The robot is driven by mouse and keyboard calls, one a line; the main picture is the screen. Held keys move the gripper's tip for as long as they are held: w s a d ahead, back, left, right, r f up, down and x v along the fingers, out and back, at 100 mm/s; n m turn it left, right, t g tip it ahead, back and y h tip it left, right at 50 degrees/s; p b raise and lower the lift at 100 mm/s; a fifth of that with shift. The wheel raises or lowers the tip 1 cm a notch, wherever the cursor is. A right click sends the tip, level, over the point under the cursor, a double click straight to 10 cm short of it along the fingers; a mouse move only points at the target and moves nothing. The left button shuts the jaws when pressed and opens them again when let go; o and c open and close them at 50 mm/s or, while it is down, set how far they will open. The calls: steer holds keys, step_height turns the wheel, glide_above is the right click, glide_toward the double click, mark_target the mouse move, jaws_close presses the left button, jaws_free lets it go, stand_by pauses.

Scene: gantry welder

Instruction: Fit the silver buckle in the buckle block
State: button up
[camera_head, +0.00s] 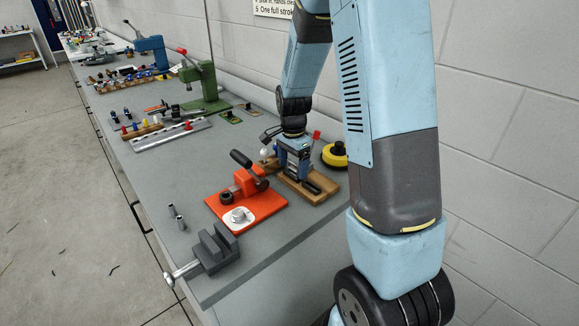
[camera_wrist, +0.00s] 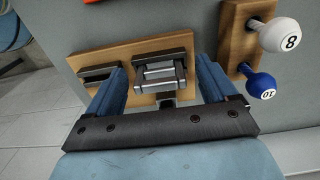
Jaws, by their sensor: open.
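The silver buckle (camera_wrist: 161,76) is a small metal frame with crossbars. In the wrist view it shows over a dark block at the right part of a wooden board (camera_wrist: 130,51). I cannot tell how deep it sits there. A second dark, slotted block (camera_wrist: 97,75) is on the board to the left, partly behind a finger. Which one is the buckle block is unclear. My gripper (camera_wrist: 161,68) is open, with one blue finger on each side of the buckle and gaps visible. In the head view my gripper (camera_head: 294,168) is low over the wooden board (camera_head: 318,196), hiding the buckle.
An orange-based press (camera_head: 246,190) stands left of the board, and a grey vise (camera_head: 211,252) at the near edge. A yellow disc (camera_head: 334,156) lies behind. A wooden rack (camera_wrist: 239,46) with white and blue balls is at right in the wrist view.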

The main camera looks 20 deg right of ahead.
step_height(320, 180, up, 12)
steer(key=s+r+n+t, duration=0.2)
steer(key=s+r+n, duration=0.2)
steer(key=s, duration=0.4)
steer(key=s+r+n+t, duration=0.1)
steer(key=s+r+n, duration=0.4)
steer(key=s, duration=0.3)
steer(key=s+a+r+n+t, duration=0.1)
steer(key=s+r+n, duration=0.3)
steer(key=s, duration=0.4)
steer(key=shift+s+r+n+t, duration=0.3)
steer(key=shift+s+t, duration=0.1)
steer(key=shift+t, duration=0.4)
steer(key=shift+a, duration=0.1)
stand_by(1.3)
